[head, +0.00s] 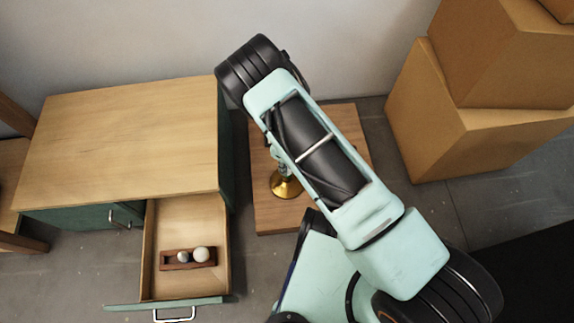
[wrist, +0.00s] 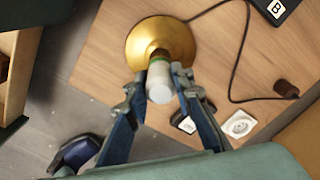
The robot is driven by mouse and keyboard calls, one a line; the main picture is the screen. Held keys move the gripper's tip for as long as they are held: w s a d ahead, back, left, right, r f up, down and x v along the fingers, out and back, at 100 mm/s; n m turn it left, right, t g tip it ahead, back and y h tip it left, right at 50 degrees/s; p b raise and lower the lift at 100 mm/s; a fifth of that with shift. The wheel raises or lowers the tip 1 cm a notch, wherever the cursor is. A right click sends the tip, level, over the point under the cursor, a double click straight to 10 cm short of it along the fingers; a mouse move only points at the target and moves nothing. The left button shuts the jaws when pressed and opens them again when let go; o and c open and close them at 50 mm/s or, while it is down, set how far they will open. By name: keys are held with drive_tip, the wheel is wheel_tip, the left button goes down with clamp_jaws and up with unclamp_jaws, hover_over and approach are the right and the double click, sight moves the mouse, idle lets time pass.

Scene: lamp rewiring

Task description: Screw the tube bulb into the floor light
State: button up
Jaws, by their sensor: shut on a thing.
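The floor light has a round brass base (wrist: 148,38) and stands on a wooden board. In the head view the brass base (head: 285,186) shows partly under my arm. The white tube bulb (wrist: 160,88) is between the fingers of my gripper (wrist: 161,84) in the wrist view, over the floor light. My gripper is shut on the bulb. The bulb's lower end and the light's socket are mostly hidden, so I cannot tell how far the bulb sits in it. In the head view my arm hides the bulb.
A green cabinet with a wooden top (head: 125,140) stands at left. Its open drawer (head: 188,285) holds a small wooden tray (head: 176,267) with round bulbs. Cardboard boxes (head: 450,135) stand at right. A dark cord, brown plug (wrist: 285,89) and white round fitting (wrist: 240,124) lie on the board.

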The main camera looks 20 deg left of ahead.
drive_tip(key=shift+m, duration=0.4)
drive_tip(key=m, duration=0.7)
drive_tip(key=shift+d+m, duration=0.1)
drive_tip(key=shift+m, duration=0.3)
drive_tip(key=m, duration=0.3)
drive_tip(key=shift+m, duration=0.4)
drive_tip(key=m, duration=0.4)
